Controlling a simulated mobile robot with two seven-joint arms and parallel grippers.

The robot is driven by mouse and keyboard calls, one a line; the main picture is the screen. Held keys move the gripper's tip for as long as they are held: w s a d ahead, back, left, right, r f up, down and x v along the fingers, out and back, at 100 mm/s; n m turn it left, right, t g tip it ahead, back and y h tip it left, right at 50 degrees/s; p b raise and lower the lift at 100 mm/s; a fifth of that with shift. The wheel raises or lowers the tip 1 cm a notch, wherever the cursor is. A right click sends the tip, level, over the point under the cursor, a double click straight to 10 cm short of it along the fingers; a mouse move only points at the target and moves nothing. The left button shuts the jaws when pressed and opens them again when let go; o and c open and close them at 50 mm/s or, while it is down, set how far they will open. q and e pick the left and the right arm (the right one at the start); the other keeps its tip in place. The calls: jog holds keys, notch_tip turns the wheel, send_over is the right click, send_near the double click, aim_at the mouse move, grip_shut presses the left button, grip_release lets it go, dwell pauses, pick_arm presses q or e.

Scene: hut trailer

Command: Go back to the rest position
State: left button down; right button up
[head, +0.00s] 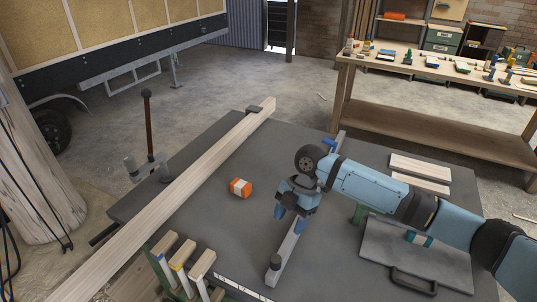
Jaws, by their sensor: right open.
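My right gripper (289,218) is at the end of the light-blue arm that comes in from the right. It points down over the middle of the dark grey table (225,225), with its two fingers apart and nothing seen between them. It is in front of part of a long grey metal bar (291,250); I cannot tell how far above the bar it is. My left gripper and arm do not show in the head view.
An orange-and-white block (240,187) lies left of the gripper. A long wooden beam (190,182) crosses the table's left side. Wooden-handled tools (202,262) stand at the front. Planks (420,165) and a grey case (432,250) lie right. A workbench (440,75) stands behind.

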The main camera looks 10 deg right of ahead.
jog(key=s+a+f+m+t+y, duration=0.1)
jog(key=s+a+f+m+t, duration=0.2)
jog(key=s, duration=0.4)
jog(key=s+a+f+m+y, duration=0.1)
jog(key=s+a+f+m, duration=0.1)
jog(key=s+m, duration=0.4)
jog(key=s+d+m+t+h, duration=0.3)
jog(key=s+d+m+h, duration=0.2)
jog(key=s+d+m, duration=1.2)
jog(key=w+a+f+n+t+y+p, duration=0.2)
jog(key=w+a+f+n+t+p, duration=0.1)
jog(key=w+a+f+t+p, duration=0.2)
jog(key=shift+w+f+t+p, duration=0.2)
jog(key=shift+f+t+p, duration=0.15)
jog(key=shift+f+t, duration=1.05)
jog(key=shift+f, duration=0.1)
